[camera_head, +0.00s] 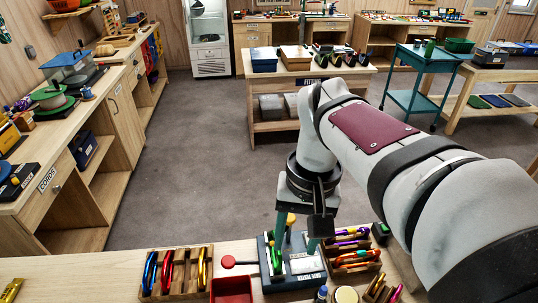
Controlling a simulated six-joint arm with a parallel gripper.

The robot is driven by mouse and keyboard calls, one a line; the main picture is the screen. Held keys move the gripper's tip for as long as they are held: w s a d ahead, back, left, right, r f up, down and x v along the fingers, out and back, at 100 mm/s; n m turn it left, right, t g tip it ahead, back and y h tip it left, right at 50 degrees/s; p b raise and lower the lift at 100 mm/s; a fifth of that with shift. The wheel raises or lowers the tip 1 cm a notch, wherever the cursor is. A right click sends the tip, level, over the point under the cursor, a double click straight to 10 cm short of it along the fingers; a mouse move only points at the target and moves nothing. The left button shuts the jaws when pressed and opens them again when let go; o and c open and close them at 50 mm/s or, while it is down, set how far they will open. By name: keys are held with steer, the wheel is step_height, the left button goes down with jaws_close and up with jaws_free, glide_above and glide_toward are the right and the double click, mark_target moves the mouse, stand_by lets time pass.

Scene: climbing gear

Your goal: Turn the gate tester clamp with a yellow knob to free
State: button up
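The gate tester (311,282) is a blue-grey plate with pale labels on the wooden bench at the bottom centre. A green carabiner (276,260) is on it. A yellow knob (291,219) stands above the plate and shows between the fingers of my gripper (296,245). My gripper points down over the tester, its two teal fingers apart. I cannot tell whether either finger touches the knob. My gripper hides part of the clamp and its lever, so the clamp's position is unclear.
A red knob on a bar (229,262) sticks out left of the tester, above a red bin (231,289). A wooden rack (177,291) holds coloured carabiners at left; another tray (355,262) of carabiners is close on the right. The bench further left is mostly bare.

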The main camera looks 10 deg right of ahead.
mark_target(290, 217)
steer(key=shift+o, duration=0.9)
steer(key=w+d+n+h, duration=0.1)
steer(key=w+d+n, duration=0.1)
steer(key=w, duration=1.5)
steer(key=shift+w+d+r+n, duration=0.15)
steer(key=shift+d+n, duration=0.25)
steer(key=shift+d, duration=0.2)
step_height(290, 217, down, 16)
steer(key=shift+w+r, duration=0.15)
jaws_close()
